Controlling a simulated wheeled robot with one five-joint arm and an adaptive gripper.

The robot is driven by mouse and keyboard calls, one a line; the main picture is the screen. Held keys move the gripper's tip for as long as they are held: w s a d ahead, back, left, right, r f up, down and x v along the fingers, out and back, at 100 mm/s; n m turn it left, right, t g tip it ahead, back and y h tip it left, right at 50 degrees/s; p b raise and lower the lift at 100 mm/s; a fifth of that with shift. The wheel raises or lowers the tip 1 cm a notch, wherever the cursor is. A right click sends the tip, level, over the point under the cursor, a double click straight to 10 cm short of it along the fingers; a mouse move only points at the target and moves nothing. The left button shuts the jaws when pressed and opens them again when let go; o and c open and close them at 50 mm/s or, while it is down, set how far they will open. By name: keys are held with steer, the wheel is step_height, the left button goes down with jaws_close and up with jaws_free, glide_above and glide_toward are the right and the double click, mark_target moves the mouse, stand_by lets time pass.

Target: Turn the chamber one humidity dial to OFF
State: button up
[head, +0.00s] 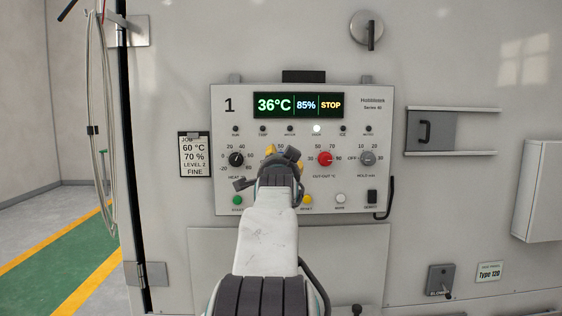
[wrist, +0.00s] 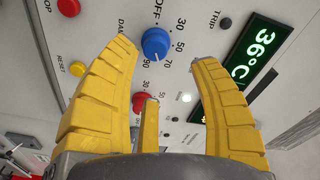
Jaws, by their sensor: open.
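The chamber one control panel (head: 220,120) is marked 1, and its display (head: 298,105) reads 36°C, 85% and STOP. In the wrist view a blue dial (wrist: 155,43) has a scale of OFF, 30, 50, 70 and 90, with a partly hidden label that seems to start DAM. I cannot make out its pointer clearly. In the head view my arm hides this dial. My gripper (wrist: 164,58) is open and empty. Its yellow fingers spread before the panel, with the blue dial between and beyond their tips, nearer the left finger. Contact cannot be told.
A black dial (head: 236,159) is left of my gripper; a red dial (head: 325,158) and grey dial (head: 367,158) are right. Push buttons line the bottom, including a green one (head: 238,200). A job card (head: 194,155) hangs left; a black hook (head: 389,200) projects right.

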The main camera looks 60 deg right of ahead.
steer(key=shift+n, duration=0.9)
steer(key=shift+f+p+x, duration=0.15)
steer(key=shift+p+x, duration=0.85)
steer(key=shift+x, duration=0.9)
steer(key=shift+f+p+x, duration=0.15)
steer(key=shift+p+x, duration=0.85)
steer(key=shift+x, duration=0.9)
jaws_close()
